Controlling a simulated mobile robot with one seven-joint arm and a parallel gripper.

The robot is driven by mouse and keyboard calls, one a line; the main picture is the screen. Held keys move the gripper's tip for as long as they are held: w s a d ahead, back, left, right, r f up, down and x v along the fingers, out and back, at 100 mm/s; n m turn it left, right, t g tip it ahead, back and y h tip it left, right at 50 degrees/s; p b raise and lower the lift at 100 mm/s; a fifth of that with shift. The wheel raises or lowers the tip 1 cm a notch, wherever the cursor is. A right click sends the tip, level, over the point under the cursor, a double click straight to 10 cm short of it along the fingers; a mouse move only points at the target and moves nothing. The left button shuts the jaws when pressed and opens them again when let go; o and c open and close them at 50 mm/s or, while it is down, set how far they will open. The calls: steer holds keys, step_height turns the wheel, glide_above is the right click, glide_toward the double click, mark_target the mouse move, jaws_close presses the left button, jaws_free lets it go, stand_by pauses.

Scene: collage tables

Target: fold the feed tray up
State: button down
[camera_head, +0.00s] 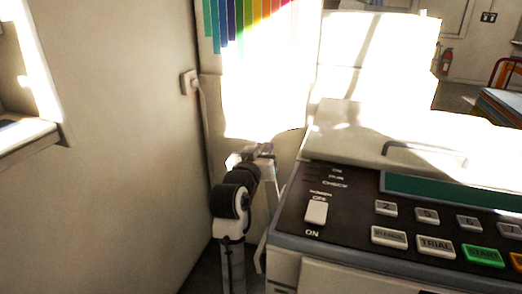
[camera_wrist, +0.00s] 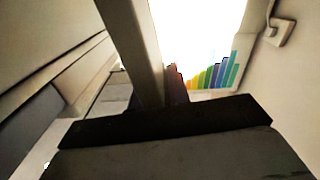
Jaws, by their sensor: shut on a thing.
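The machine (camera_head: 345,235) is a pale copier-like box with a dark control panel, at the right of the head view. My gripper (camera_head: 252,155) is beside its left side, at the end of my arm. In the wrist view my gripper (camera_wrist: 172,95) is shut on a pale flat bar, which I take to be the feed tray (camera_wrist: 143,45). The tray runs upward from the dark gripper body, seen edge-on. In the head view a thin pale strip, likely the tray (camera_head: 272,190), stands steeply between my arm and the machine. The fingertips are hard to make out.
A beige wall (camera_head: 120,130) with a switch box (camera_head: 188,82) and cable stands close on the left. A colour-striped chart (camera_head: 245,20) hangs behind. The machine's lid (camera_head: 400,140) has a handle. Glare whitens the background.

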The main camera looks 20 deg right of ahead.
steer(key=c, duration=1.4)
jaws_free()
steer(key=shift+o, duration=0.2)
steer(key=b+v, duration=0.1)
steer(key=v, duration=1.3)
